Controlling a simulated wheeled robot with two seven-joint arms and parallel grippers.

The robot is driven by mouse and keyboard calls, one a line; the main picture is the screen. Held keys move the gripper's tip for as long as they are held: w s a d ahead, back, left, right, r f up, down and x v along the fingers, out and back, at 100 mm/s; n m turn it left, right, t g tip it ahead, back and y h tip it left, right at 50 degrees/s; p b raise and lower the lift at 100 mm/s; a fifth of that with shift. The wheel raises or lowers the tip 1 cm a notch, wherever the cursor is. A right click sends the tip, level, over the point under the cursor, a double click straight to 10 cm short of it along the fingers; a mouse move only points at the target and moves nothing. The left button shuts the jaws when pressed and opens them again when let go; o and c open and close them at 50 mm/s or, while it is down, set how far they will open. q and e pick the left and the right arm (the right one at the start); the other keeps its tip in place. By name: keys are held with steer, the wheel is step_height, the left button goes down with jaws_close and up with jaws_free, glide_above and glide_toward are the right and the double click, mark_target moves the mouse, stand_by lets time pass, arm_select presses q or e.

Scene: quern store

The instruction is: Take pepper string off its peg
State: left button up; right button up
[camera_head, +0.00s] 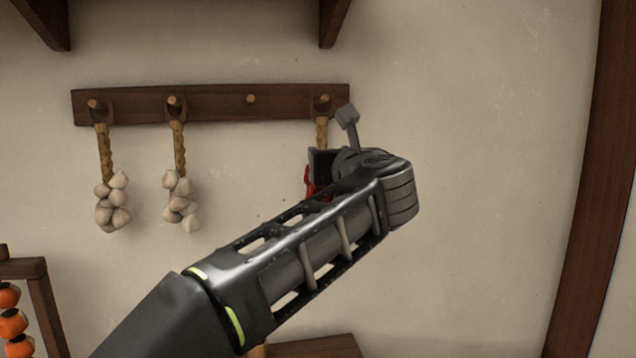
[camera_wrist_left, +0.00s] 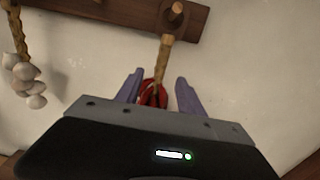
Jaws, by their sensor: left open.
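The pepper string hangs by its braided cord (camera_head: 322,134) from the rightmost peg (camera_head: 324,99) of a wooden rail on the wall. Its red peppers (camera_head: 311,182) are mostly hidden behind my left arm in the head view. In the left wrist view, the red peppers (camera_wrist_left: 153,93) hang between the two purple fingers of my left gripper (camera_wrist_left: 157,92). The fingers are open, one on each side of the peppers, with a gap visible on the right. The cord (camera_wrist_left: 164,58) runs up to the peg above the fingers. My right gripper is not in view.
Two garlic strings (camera_head: 112,203) (camera_head: 181,200) hang from pegs further left on the rail (camera_head: 212,103). One peg (camera_head: 251,98) is bare. Orange produce hangs at a wooden frame (camera_head: 40,290) lower left. The wall right of my arm is clear up to a dark post (camera_head: 590,200).

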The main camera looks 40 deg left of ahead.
mark_target(324, 147)
arm_select(q)
steer(key=shift+p+x, duration=0.55)
steer(key=shift+x, duration=0.65)
steer(key=shift+w+a+r+p, duration=0.15)
steer(key=shift+w+a+p, duration=0.15)
steer(key=shift+p, duration=0.2)
steer(key=p+x, duration=0.2)
steer(key=x, duration=0.1)
steer(key=shift+w+a, duration=0.25)
steer(key=shift+w+a+p, duration=0.2)
steer(key=shift+a+p, duration=0.1)
